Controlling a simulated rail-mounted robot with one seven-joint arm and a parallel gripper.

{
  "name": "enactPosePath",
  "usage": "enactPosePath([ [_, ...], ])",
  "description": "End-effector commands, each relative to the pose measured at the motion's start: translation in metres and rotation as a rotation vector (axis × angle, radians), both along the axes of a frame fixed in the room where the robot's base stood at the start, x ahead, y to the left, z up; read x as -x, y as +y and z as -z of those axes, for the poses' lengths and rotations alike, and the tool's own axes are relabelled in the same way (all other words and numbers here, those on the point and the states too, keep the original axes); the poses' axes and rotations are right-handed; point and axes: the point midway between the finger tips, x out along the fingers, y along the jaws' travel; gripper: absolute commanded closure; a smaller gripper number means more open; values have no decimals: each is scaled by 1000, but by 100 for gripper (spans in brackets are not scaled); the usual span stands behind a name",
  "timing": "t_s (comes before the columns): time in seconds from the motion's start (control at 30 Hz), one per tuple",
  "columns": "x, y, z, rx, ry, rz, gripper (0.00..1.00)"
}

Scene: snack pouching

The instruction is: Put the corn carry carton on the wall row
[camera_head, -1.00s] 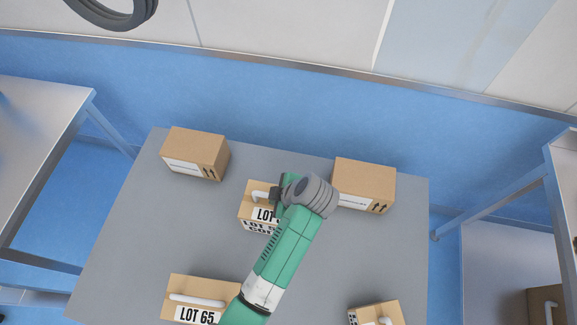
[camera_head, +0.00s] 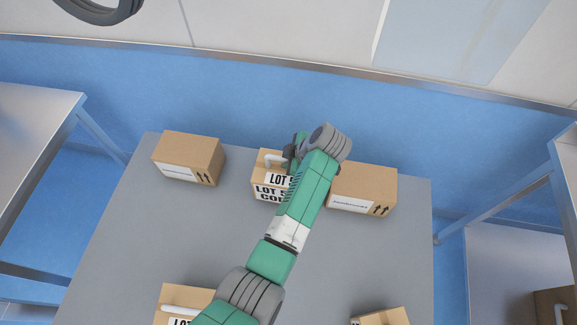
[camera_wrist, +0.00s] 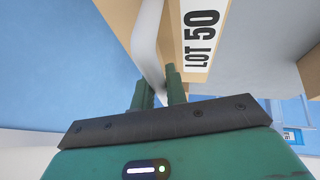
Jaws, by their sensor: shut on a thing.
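The corn carry carton (camera_head: 258,180) is a brown box with a white handle and a label reading "LOT 5…" and "CO…", partly hidden by my arm. It is in the head view between two plain cartons at the table's wall side. My gripper (camera_head: 289,158) is shut on its white handle. In the wrist view my gripper's fingers (camera_wrist: 160,92) close around the white handle (camera_wrist: 147,45), beside the carton's "LOT 50" label (camera_wrist: 200,40). I cannot tell whether the carton's base touches the table.
The wall row has a brown carton at left (camera_head: 188,158) and one at right (camera_head: 362,190), close beside my arm. Another handled carton (camera_head: 180,297) is at front left, and a carton (camera_head: 382,317) at front right. The middle of the grey table (camera_head: 150,240) is clear.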

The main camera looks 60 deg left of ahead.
Motion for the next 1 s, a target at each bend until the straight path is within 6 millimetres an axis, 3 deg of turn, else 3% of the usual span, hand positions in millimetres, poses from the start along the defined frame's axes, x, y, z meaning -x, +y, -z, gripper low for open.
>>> enactPosePath([
  [0.23, 0, -1, 32, 0, 2, 1, 100],
  [0.63, 0, -1, 38, -1, -1, 1, 100],
  [0.67, 1, -1, 38, 0, 0, 1, 80],
  [0.73, 1, -1, 37, 0, 0, 1, 66],
  [1.0, 1, -1, 36, 0, 0, 1, 64],
])
